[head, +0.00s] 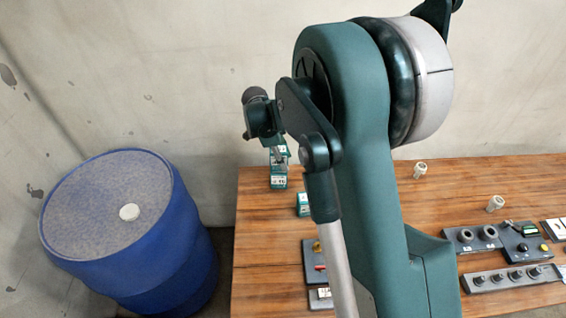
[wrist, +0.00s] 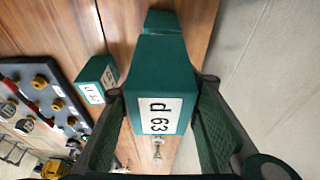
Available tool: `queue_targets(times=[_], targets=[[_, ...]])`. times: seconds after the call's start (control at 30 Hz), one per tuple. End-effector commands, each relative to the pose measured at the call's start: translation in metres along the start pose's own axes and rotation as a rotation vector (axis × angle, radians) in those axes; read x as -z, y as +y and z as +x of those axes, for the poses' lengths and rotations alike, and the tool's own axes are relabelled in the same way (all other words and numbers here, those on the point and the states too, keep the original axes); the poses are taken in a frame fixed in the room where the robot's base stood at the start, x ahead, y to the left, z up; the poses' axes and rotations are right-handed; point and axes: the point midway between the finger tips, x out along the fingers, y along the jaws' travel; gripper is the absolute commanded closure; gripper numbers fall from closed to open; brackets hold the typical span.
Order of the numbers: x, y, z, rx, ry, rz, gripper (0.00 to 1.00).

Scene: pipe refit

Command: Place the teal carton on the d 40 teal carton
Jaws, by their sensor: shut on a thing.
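My gripper (head: 279,152) is shut on a teal carton (wrist: 160,70) whose white label reads "d 63" in the wrist view. Its two fingers are on either side of it. In the head view a lower teal carton (head: 279,182) with a small white label stands on the table's far left part, directly below the held one. I cannot read that label or tell whether the two cartons touch. In the wrist view part of a teal carton (wrist: 164,21) shows beyond the held one. Another teal carton (head: 303,205) stands nearby; its label in the wrist view (wrist: 97,78) is only partly legible.
The wooden table (head: 258,235) has a board with yellow and red parts (head: 316,262) at its left front. White fittings (head: 420,170), a grey holder (head: 510,278) and a dark panel (head: 524,243) are at right. A blue drum (head: 110,225) stands left of the table.

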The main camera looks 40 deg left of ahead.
Motion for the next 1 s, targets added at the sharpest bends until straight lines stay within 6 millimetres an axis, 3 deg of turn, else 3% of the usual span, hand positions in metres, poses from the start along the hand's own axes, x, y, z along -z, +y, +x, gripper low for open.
queue_targets(times=[0.13,0.63,0.67,0.73,1.0], targets=[[-0.004,0.000,0.012,0.000,0.000,0.000,0.84],[-0.005,0.000,0.018,0.000,0.000,0.000,0.84],[-0.005,0.000,0.017,0.000,0.000,0.000,0.63],[-0.005,0.000,0.017,0.000,0.000,0.000,0.54],[-0.005,0.000,0.017,0.000,0.000,0.000,0.52]])
